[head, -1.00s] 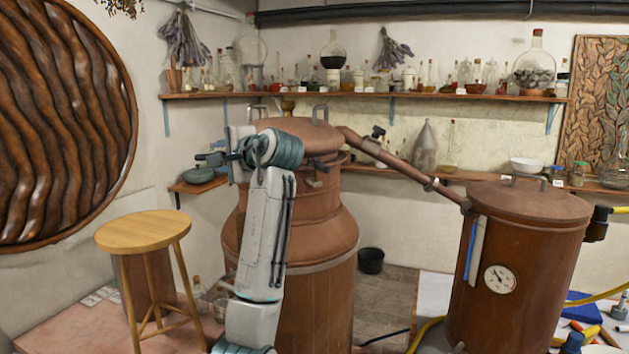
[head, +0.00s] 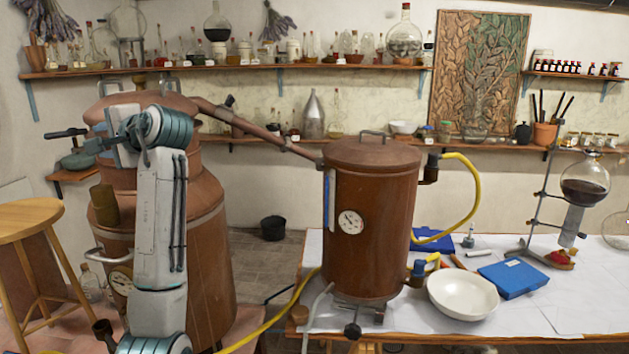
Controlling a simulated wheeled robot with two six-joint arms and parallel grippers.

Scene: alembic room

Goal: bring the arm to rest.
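One arm of mine, which I take to be the left, rises from the lower left in the head view, in front of the large copper still (head: 215,250). Its forearm is upright and bends at the top. My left gripper (head: 80,139) points left there, with dark fingers in front of the wall and shelf. It seems to hold nothing. The finger gap is too small and edge-on to read. My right gripper is not in view.
A wooden stool (head: 28,215) stands at the left. A copper condenser (head: 370,250) joins the still by a slanting pipe (head: 255,130). A white bowl (head: 463,296), blue boxes (head: 513,278) and a glass flask (head: 585,185) are on the table to the right. Shelves of bottles line the wall.

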